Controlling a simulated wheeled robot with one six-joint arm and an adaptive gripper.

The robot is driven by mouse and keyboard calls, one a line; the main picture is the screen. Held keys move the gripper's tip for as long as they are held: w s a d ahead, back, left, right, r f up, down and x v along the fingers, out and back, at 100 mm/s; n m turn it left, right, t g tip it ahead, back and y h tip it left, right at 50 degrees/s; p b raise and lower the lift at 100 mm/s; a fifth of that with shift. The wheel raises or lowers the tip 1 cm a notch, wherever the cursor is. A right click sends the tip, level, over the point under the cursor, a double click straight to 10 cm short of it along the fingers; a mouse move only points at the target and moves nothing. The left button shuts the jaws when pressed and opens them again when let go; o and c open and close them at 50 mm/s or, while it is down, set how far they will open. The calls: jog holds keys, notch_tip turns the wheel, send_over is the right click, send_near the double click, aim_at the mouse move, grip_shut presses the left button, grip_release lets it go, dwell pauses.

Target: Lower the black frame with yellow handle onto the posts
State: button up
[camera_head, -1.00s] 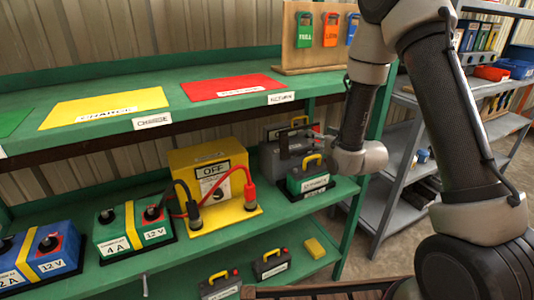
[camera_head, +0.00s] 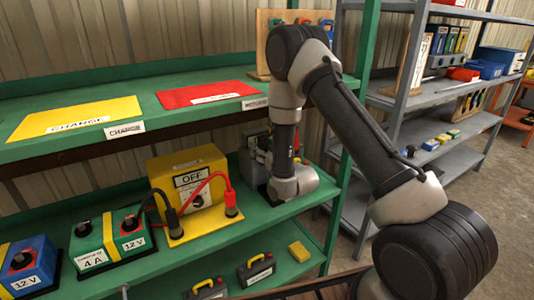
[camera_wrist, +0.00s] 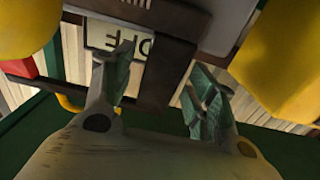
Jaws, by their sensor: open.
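My gripper (camera_wrist: 163,82) is open in the wrist view, with its two grey fingers apart. A dark bar-shaped piece (camera_wrist: 160,72) shows between and beyond them; it may be part of the black frame, but I cannot tell whether the fingers touch it. A grey and black battery-like case (camera_head: 252,138) stands partly hidden behind my wrist. The frame, its yellow handle and the posts cannot be made out clearly in the head view.
A yellow OFF charger (camera_head: 187,165) with black and red leads stands left of my wrist. Dark cases with yellow handles (camera_head: 257,270) and a yellow block (camera_head: 299,251) are on the lower shelf. The upper shelf (camera_head: 140,98) is above.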

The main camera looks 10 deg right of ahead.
jog(key=shift+w, duration=0.15)
jog(key=c, duration=1.1)
jog(key=o, duration=0.4)
jog(key=shift+c, duration=0.2)
jog(key=shift+s+d, duration=0.2)
jog(key=shift+s, duration=0.45)
jog(key=shift+s+d+f, duration=0.15)
jog(key=shift+s+d, duration=0.05)
jog(key=shift+s, duration=0.5)
